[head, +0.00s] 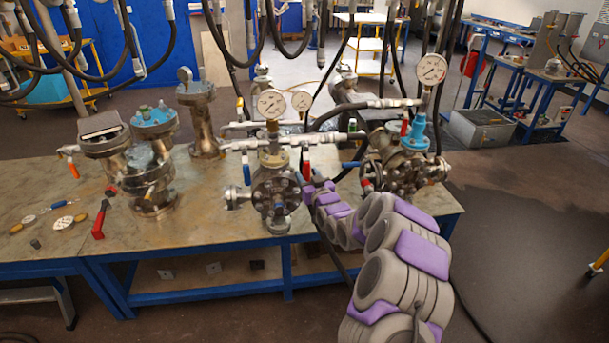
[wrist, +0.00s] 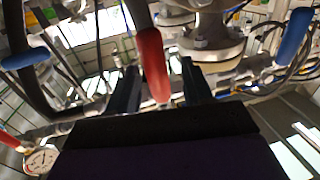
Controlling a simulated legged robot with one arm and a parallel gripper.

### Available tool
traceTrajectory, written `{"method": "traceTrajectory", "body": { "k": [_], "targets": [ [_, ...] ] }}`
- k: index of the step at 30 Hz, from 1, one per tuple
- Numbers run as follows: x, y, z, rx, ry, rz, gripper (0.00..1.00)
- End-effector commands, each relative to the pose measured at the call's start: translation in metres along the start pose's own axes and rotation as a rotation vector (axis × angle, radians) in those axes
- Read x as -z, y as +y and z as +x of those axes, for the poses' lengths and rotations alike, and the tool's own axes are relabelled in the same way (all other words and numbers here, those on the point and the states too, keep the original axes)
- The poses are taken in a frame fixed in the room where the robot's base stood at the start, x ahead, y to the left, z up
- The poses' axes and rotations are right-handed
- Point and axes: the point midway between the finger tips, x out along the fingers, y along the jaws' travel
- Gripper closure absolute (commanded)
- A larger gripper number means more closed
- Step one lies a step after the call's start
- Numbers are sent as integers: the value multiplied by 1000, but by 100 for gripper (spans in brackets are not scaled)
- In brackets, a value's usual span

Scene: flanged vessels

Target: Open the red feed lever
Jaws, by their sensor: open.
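The red feed lever (wrist: 152,62) is a red-sleeved handle in the middle of the wrist view. It appears to reach between the two dark fingers of my gripper (wrist: 159,78), which are apart with a gap on both sides of it. I cannot tell whether either finger touches it. In the head view a red lever (head: 306,170) hangs at the right of the middle flanged vessel (head: 275,196), just above the end of my arm. My fingers are hard to make out there.
Blue handles (wrist: 294,36) and (wrist: 26,58) flank the lever in the wrist view, with a metal flange (wrist: 212,45) close to its right. Another vessel (head: 400,165) stands to the right on the bench. A red-handled tool (head: 101,216) lies on the left bench top. Hoses hang above.

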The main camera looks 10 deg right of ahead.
Motion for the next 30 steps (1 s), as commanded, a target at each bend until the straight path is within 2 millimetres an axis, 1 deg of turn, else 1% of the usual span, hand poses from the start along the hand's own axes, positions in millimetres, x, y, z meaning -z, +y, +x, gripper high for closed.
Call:
{"method": "traceTrajectory", "body": {
  "k": [4, 9, 20, 30],
  "targets": [
    [-4, 0, 13, 0, -5, -1, 49],
    [-2, -2, 22, -1, -4, -2, 49],
    [-2, -2, 24, -1, -4, 0, 50],
    [-1, -1, 24, -1, -3, 0, 83]
  ]
}}
